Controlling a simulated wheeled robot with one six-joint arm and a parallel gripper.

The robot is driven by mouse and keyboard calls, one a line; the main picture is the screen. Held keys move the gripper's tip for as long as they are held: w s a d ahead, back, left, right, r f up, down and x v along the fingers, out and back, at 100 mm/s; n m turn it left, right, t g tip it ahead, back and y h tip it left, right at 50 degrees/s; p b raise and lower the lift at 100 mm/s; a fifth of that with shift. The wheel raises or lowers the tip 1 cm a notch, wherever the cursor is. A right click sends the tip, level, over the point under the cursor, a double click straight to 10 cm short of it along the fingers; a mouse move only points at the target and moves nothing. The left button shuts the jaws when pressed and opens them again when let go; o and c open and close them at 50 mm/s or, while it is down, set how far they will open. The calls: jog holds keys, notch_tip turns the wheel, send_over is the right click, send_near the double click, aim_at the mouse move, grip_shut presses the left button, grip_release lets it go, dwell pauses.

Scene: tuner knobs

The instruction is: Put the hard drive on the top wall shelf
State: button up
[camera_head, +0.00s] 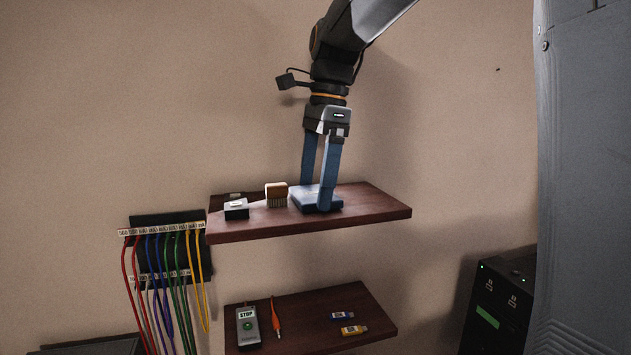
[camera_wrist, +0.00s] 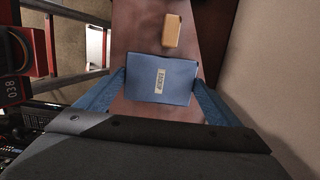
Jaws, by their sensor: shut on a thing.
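The hard drive (camera_head: 308,197) is a flat blue box at the upper of two dark wooden wall shelves (camera_head: 375,205). It looks to be on or just above the shelf surface; I cannot tell if it touches. My gripper (camera_head: 318,197) points down from above, its two blue fingers shut on the drive's sides. In the wrist view the hard drive (camera_wrist: 160,79) shows a pale label, with a blue finger of my gripper (camera_wrist: 158,88) at each side. The upper shelf (camera_wrist: 138,28) shows beneath it.
A brush (camera_head: 276,194) with a wooden back and a small white-topped box (camera_head: 236,209) stand left of the drive. The shelf's right end is clear. The lower shelf (camera_head: 300,318) holds a STOP device (camera_head: 247,325), a red probe and two USB sticks. Colored cables (camera_head: 165,280) hang at left.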

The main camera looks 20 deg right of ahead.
jog(key=shift+f, duration=0.1)
jog(key=o, duration=1)
jog(key=shift+d+r+b, duration=0.3)
jog(key=shift+r+b, duration=0.35)
jog(key=shift+r, duration=1.35)
jog(key=shift+d+r+b, duration=0.3)
jog(key=shift+r+b, duration=0.35)
jog(key=shift+r, duration=1.4)
jog(key=shift+d+r+b, duration=0.3)
jog(key=shift+r+b, duration=0.35)
jog(key=shift+r, duration=1.35)
jog(key=shift+s, duration=0.1)
